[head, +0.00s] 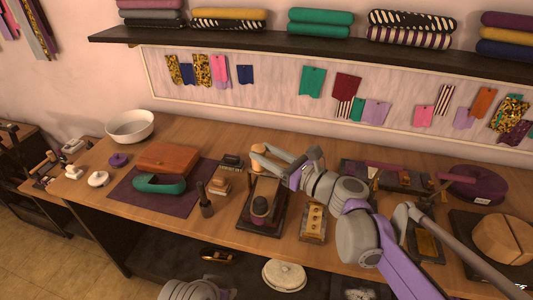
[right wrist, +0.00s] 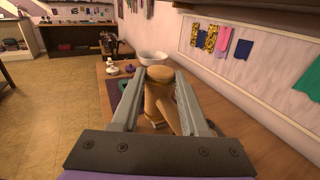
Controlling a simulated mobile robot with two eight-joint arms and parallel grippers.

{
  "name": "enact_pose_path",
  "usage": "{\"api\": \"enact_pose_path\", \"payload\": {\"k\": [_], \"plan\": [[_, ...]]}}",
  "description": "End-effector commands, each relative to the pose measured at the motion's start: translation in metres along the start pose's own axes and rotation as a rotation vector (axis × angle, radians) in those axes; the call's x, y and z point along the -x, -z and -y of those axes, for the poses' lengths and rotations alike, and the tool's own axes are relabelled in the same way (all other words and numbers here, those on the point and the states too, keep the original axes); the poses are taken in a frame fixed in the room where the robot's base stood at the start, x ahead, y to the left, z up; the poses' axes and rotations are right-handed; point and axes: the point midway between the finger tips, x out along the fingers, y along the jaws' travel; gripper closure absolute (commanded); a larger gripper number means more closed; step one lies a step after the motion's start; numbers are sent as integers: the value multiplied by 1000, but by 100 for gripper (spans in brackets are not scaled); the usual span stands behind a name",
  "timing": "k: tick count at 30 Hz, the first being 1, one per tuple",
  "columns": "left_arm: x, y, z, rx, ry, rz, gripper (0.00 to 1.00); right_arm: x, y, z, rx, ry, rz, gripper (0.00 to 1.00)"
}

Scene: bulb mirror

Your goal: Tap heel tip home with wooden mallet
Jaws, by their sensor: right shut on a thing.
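My right gripper (head: 272,160) reaches in from the right and is shut on the wooden mallet (head: 258,150), over the middle of the bench. In the right wrist view the tan mallet (right wrist: 160,73) sits between the gripper's two fingers (right wrist: 160,95), its rounded end toward the far side. Below the gripper stands a dark upright piece with a rounded top (head: 261,205) on a dark base. The mallet is above and behind this piece, apart from its rounded top. I cannot make out the heel tip itself. My left gripper is out of view.
A dark bottle (head: 206,207) and a wooden block with holes (head: 314,220) stand close to the base. A white bowl (head: 130,126) is at the back left.

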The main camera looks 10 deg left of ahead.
Motion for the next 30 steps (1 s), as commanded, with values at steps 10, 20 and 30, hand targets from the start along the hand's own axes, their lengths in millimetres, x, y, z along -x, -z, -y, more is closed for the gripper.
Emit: {"api": "enact_pose_path", "payload": {"k": [10, 20, 30], "plan": [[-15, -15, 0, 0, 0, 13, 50, 0, 26, 0, -2, 0, 0, 100], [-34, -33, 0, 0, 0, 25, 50, 0, 59, 0, -1, 0, 0, 100], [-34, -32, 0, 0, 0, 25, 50, -1, 58, 1, 0, 0, 0, 100]]}}
